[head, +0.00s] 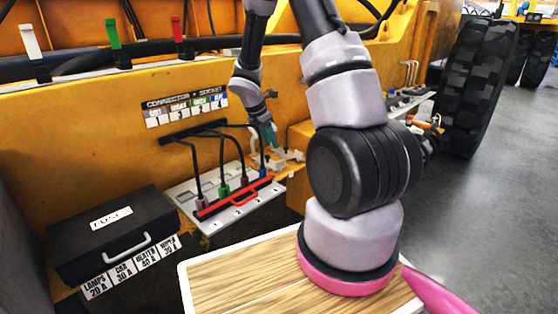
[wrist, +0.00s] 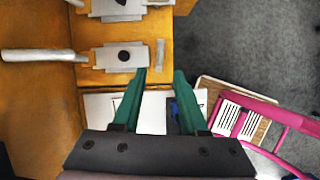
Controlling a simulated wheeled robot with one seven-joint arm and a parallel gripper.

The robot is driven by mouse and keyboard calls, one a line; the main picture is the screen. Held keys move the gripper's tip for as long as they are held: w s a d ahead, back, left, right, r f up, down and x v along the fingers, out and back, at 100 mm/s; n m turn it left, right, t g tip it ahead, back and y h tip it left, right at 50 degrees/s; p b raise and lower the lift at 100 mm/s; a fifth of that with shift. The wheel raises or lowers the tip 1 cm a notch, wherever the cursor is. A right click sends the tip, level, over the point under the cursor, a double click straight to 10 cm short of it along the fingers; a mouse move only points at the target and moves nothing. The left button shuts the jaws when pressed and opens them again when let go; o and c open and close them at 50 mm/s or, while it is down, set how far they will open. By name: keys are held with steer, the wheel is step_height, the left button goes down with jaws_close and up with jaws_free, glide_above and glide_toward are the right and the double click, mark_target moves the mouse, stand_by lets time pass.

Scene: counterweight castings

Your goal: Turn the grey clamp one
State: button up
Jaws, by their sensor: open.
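In the head view, a pale grey-white clamp (head: 32,45) stands upright on the rail at the upper left, left of a green clamp (head: 113,35) and a red clamp (head: 178,33). My gripper (head: 268,137) is far to the right of and below them, over the right end of the connector panel. In the wrist view its two teal fingers (wrist: 160,80) are apart with nothing held between them. A grey plate with a dark round spot (wrist: 122,57) lies just beyond the left fingertip. A pale bar (wrist: 38,55) lies left of that plate.
A white connector panel (head: 246,212) with black cables and a red handle bar (head: 227,203) lies below my gripper. A black fuse box (head: 112,236) stands at lower left. A wooden board (head: 225,285) is in front. A large tyre (head: 475,85) stands at right.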

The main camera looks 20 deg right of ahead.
mark_target(280, 161)
steer(key=x, duration=1)
jaws_close()
